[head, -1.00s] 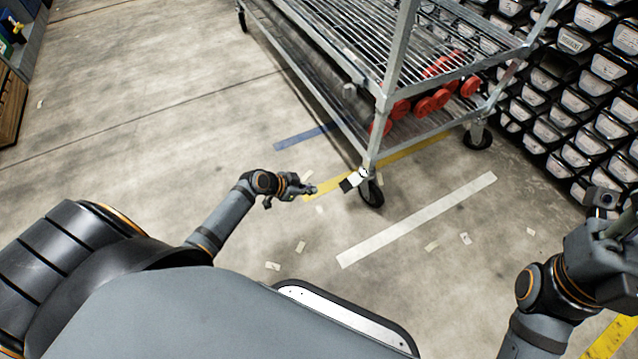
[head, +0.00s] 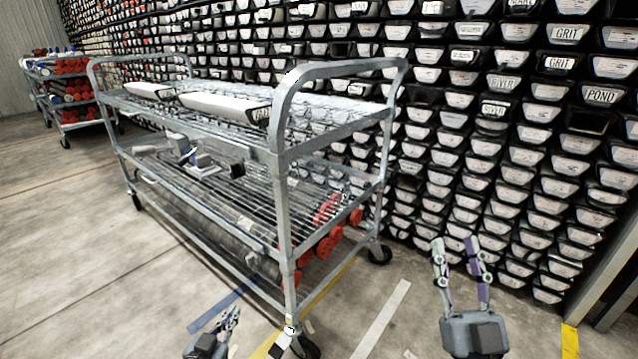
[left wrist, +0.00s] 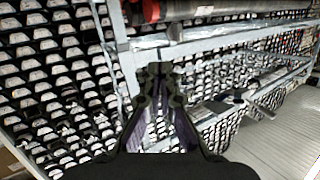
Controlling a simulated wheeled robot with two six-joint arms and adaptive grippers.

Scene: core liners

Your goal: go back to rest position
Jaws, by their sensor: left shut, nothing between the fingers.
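My left gripper (head: 233,312) is low at the bottom of the head view, in front of the cart's near side. Its fingers are together with nothing between them. It also shows in the left wrist view (left wrist: 160,72), fingers closed, with cart rails and bins behind it. My right gripper (head: 455,244) is at the lower right of the head view. Its fingers point up and stand apart, with nothing between them. Most of both arms is out of the head view.
A metal wire-shelf cart (head: 283,215) stands ahead, with white trays (head: 225,107) on top and red-ended cylinders (head: 328,245) low down. A wall of labelled bins (head: 480,150) rises behind. Another loaded cart (head: 72,95) is far left. The floor (head: 60,240) at left is clear.

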